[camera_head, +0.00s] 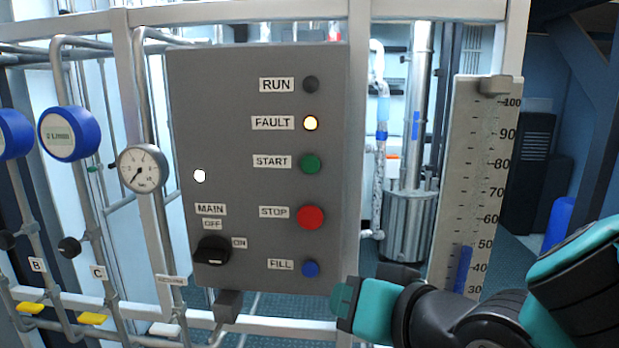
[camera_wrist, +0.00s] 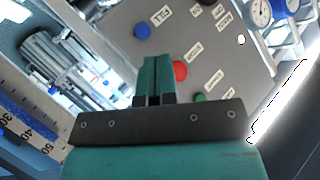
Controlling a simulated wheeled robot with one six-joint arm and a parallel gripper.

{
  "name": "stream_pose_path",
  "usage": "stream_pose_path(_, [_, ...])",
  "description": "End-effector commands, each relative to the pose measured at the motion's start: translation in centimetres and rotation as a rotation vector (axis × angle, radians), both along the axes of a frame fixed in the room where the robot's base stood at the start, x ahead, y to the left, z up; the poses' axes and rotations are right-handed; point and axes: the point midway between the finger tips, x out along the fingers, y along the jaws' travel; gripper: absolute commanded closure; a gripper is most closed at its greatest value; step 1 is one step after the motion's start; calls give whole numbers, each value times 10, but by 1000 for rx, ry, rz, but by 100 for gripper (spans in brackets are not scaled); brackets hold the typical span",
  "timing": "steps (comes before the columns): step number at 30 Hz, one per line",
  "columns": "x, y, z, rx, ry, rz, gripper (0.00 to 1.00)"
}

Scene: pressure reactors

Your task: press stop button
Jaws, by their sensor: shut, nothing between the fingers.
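The red stop button (camera_head: 311,217) sits on the grey control panel (camera_head: 235,120), right of its STOP label and between the green START button (camera_head: 310,163) and the blue FILL button (camera_head: 310,268). My gripper (camera_head: 343,299) is near the panel's lower right corner, below and right of the red button and apart from it in the picture. In the wrist view my gripper (camera_wrist: 157,75) has its teal fingers together and empty. There the red button (camera_wrist: 180,72) shows just right of the fingers, its left edge partly hidden by them.
A black MAIN knob (camera_head: 212,250) is at the panel's lower left. A pressure gauge (camera_head: 142,169) and pipes stand left. A level scale (camera_head: 470,180) stands right, behind my arm.

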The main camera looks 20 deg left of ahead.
Motion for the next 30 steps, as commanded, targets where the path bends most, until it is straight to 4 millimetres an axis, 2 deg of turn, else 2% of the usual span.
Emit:
stream_pose_path(1, [-6,17,17,52,-25,13,100])
stream_pose_path(3, [-11,34,29,126,-57,23,100])
stream_pose_path(7, [-17,50,40,207,-92,36,100])
stream_pose_path(20, [-17,53,41,229,-101,37,100])
stream_pose_path(25, [-3,55,40,229,-100,33,100])
stream_pose_path(30, [20,60,40,228,-102,32,100])
